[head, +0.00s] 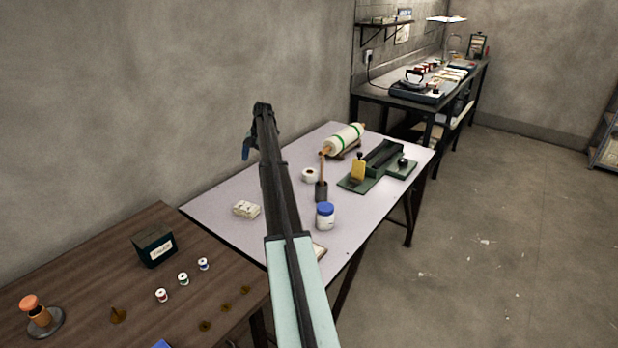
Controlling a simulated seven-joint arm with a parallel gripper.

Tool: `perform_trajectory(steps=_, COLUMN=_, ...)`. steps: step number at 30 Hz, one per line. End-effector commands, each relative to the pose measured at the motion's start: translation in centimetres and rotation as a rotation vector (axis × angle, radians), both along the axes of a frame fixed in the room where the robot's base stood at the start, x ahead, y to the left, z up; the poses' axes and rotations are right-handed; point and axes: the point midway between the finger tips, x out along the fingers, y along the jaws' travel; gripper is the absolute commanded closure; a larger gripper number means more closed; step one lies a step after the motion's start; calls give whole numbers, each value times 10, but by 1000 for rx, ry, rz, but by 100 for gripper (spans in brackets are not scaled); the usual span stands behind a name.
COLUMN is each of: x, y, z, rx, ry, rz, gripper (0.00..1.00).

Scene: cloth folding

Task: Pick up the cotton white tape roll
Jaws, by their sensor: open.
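The white tape roll (310,175) lies on the pale-topped table, a small ring with a dark centre hole. It sits just left of a dark cup holding an orange-handled tool. My arm reaches up across the middle of the view. My gripper (246,154) hangs at its far end, up and to the left of the roll in the picture and apart from it. The gripper is small and partly hidden behind the arm; I see nothing held in it.
The dark cup (321,192), a blue-lidded jar (325,216), a green press-like device (378,165), a large fabric roll (344,139) and a pale stack (246,209) share the table (225,200). A wooden table (90,255) with spools adjoins it. A wall stands behind.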

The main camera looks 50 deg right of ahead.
Motion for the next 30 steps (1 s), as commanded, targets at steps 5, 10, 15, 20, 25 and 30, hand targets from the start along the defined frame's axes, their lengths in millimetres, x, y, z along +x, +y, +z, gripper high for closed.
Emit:
perform_trajectory(steps=5, x=-59, y=-125, z=6, rx=-137, ry=53, rz=-72, gripper=0)
perform_trajectory(steps=10, x=-103, y=-192, z=11, rx=-218, ry=95, rz=-106, gripper=0)
perform_trajectory(steps=15, x=-121, y=-216, z=11, rx=-249, ry=113, rz=-117, gripper=0)
perform_trajectory(steps=20, x=-123, y=-217, z=0, rx=-251, ry=115, rz=-118, gripper=0)
perform_trajectory(steps=25, x=-123, y=-216, z=-24, rx=-249, ry=115, rz=-118, gripper=0)
perform_trajectory(steps=30, x=-122, y=-215, z=-54, rx=-249, ry=115, rz=-118, gripper=0)
